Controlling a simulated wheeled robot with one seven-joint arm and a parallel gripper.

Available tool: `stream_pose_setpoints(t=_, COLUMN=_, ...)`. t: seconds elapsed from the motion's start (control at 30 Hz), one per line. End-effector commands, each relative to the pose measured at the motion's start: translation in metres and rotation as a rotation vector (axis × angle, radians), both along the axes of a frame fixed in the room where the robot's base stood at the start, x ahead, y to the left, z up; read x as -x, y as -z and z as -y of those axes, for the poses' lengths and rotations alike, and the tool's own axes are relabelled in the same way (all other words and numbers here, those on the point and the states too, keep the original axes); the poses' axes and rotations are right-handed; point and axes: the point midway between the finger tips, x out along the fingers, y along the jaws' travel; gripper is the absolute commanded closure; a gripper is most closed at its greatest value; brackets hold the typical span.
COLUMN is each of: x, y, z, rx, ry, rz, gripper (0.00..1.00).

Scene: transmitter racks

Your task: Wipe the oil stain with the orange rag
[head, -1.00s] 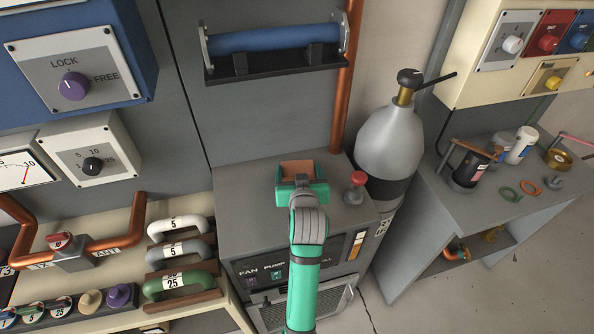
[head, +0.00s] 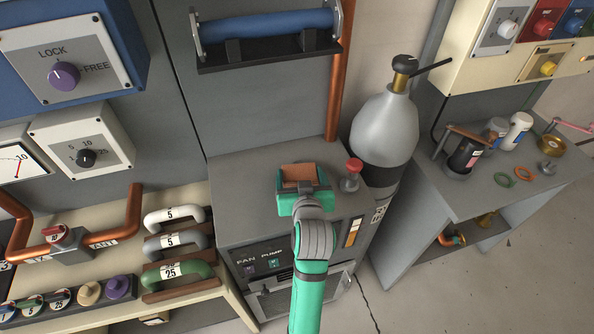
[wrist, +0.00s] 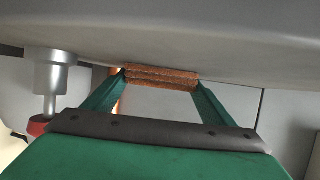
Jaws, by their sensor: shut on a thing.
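The orange rag (head: 299,174) is a folded brownish-orange pad on the grey cabinet top (head: 240,180) in the head view. In the wrist view the rag (wrist: 160,77) sits between the two green fingers of my gripper (wrist: 160,84). My gripper (head: 303,182) is shut on it, low over the cabinet top; whether the rag touches the surface is hard to tell. I see no oil stain; the rag and gripper cover part of the top.
A red-capped valve (head: 352,174) stands just right of my gripper. A grey gas cylinder (head: 385,135) is behind it. A copper pipe (head: 338,90) and a blue-handled bar (head: 265,25) are at the back. The cabinet top left of the rag is clear.

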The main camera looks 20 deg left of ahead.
Motion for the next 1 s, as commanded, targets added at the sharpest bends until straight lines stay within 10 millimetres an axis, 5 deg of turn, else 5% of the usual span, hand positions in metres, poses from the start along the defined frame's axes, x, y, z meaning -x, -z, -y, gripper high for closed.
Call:
stream_pose_setpoints(t=0.43, x=0.014, y=0.002, z=0.011, rx=0.000, ry=0.001, rz=0.000, gripper=0.47)
stream_pose_setpoints(t=1.0, x=-0.017, y=0.003, z=-0.011, rx=0.000, ry=0.000, rz=-0.003, gripper=0.47)
